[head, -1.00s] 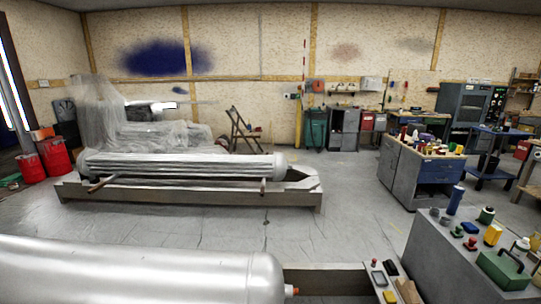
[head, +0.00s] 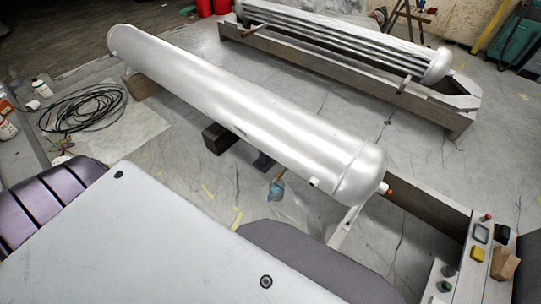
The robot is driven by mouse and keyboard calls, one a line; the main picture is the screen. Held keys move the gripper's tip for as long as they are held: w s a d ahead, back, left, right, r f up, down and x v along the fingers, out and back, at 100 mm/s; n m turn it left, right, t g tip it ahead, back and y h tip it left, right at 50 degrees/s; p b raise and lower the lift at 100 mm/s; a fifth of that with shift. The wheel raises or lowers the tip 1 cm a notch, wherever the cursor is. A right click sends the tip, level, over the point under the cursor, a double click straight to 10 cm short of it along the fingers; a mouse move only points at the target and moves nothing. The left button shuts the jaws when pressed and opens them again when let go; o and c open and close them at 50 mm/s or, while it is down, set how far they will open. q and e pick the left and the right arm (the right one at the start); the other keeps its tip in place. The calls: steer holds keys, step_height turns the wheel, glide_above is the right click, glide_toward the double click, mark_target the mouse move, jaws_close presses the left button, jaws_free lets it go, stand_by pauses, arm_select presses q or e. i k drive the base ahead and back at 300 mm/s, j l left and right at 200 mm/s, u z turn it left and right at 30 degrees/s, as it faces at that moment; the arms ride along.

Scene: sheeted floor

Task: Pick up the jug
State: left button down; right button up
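I cannot make out a thing that is clearly a jug. A small blue container (head: 276,190) with a thin tan piece sticking up from it stands on the floor, just in front of the long silver cylinder. It is too small to tell whether it is the jug. A white bottle (head: 41,88) and another white container (head: 6,130) with a red label stand at the far left, the second cut by the frame edge. Neither of my grippers shows in the head view.
The long silver cylinder (head: 240,105) lies diagonally across the middle on dark blocks (head: 218,138). A coil of black cable (head: 83,107) lies on a pale sheet at left. A second ribbed cylinder (head: 340,45) lies on a metal frame behind. Small items, including a yellow one (head: 477,254), sit at lower right.

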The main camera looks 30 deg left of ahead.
mark_target(276, 195)
steer(key=u, duration=0.95)
steer(key=z, duration=0.1)
steer(key=i+j, duration=0.05)
